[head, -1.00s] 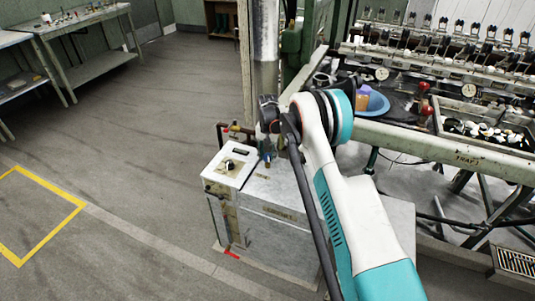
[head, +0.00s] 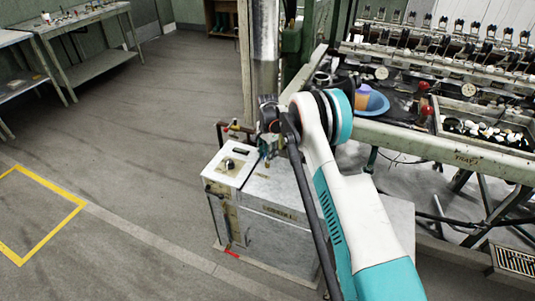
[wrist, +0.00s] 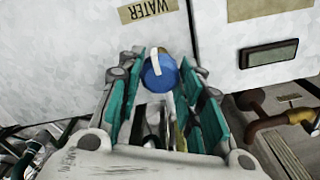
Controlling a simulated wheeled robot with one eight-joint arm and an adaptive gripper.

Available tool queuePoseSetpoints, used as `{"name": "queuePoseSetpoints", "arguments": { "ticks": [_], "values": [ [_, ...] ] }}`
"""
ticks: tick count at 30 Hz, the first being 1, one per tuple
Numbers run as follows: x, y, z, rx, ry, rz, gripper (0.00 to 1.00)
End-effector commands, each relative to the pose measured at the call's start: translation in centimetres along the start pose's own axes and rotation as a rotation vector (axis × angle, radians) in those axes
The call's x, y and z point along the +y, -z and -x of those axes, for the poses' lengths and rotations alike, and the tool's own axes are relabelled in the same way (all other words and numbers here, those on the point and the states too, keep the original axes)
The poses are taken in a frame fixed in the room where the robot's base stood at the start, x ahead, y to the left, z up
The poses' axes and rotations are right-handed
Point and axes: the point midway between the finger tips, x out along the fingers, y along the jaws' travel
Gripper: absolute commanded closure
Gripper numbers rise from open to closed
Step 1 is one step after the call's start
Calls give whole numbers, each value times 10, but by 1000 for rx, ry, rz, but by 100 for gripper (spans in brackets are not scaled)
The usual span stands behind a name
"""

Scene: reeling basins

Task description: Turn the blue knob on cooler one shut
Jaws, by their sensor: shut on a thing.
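The cooler (head: 283,240) is a pale box below my arm in the head view; its top also shows in the wrist view (wrist: 60,60). The blue knob (wrist: 158,73) shows in the wrist view, round with a pale strip across it, near a tan label reading WATER. My gripper (wrist: 158,80) has its teal fingers on either side of the knob and is shut on it. In the head view my gripper (head: 268,153) is over the back of the cooler's top, and the knob cannot be made out there.
A raised white panel with a black dial (head: 229,164) is at the cooler's left. A pipe with a yellow fitting (wrist: 290,119) is at the right in the wrist view. The reeling bench (head: 440,147) stands to the right. Open floor lies left.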

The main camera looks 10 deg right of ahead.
Motion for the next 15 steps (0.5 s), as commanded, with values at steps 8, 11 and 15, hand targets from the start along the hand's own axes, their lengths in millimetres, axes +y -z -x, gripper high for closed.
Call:
{"name": "queuePoseSetpoints", "arguments": {
  "ticks": [8, 11, 15],
  "values": [
    [0, 0, 0, 0, 1, -12, 90],
    [0, 0, 0, 0, 1, -12, 90],
    [0, 0, 0, 0, 1, -11, 57]
  ]
}}
